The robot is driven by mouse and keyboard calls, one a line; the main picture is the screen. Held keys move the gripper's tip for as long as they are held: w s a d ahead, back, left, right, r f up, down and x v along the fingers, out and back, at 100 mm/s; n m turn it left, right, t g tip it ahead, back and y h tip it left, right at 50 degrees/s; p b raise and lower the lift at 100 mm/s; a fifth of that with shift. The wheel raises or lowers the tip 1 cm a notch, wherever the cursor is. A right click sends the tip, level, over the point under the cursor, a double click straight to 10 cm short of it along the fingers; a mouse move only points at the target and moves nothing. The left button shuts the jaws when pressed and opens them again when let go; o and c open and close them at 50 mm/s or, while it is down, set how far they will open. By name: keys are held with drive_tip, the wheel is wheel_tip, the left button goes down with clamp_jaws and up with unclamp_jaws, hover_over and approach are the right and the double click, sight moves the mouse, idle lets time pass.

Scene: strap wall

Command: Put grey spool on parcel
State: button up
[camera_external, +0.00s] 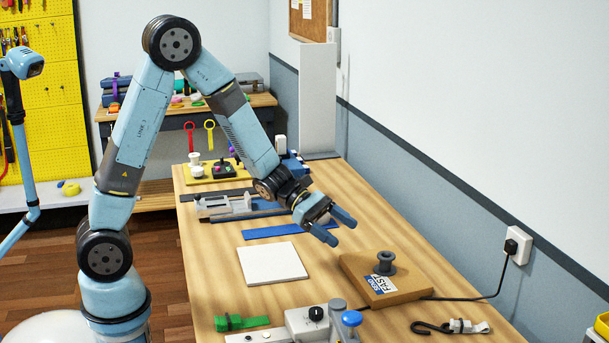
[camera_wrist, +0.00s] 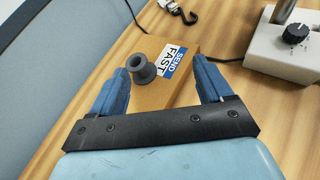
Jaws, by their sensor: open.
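The grey spool (camera_external: 385,263) stands upright on top of the brown parcel (camera_external: 347,268), close to its far edge. The parcel lies flat on the wooden table and carries a white and blue label. In the wrist view the spool (camera_wrist: 144,69) shows on the parcel (camera_wrist: 180,96), nearer the left finger. My gripper (camera_external: 340,227) is open and empty, above and behind the parcel in the external view. Its two blue fingers are apart, and neither is seen to touch the spool.
A white square plate (camera_external: 272,263) lies left of the parcel. A device with a black knob (camera_external: 316,314) stands at the front. A black cable runs from the wall socket (camera_external: 516,245) past the parcel. A hook with a strap (camera_external: 450,327) lies front right. A green clamp (camera_external: 240,322) lies front left.

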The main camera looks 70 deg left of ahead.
drive_tip(key=s+d+r+m+g+y, duration=0.1)
drive_tip(key=s+d+r+m+g, duration=0.15)
drive_tip(key=s+r+m, duration=0.55)
drive_tip(key=s+d+r+m+g, duration=0.25)
drive_tip(key=s+m, duration=0.25)
drive_tip(key=s, duration=0.4)
drive_tip(key=s+a+r+m+t+y, duration=0.1)
drive_tip(key=s+a+r+m+y, duration=0.2)
drive_tip(key=s, duration=0.5)
drive_tip(key=s+a+r+m+y, duration=0.4)
drive_tip(key=s+a+m+y, duration=0.2)
drive_tip(key=s+a+m, duration=0.1)
drive_tip(key=shift+s+a+m+t, duration=0.4)
drive_tip(key=shift+s+m, duration=0.2)
drive_tip(key=shift+m, duration=0.1)
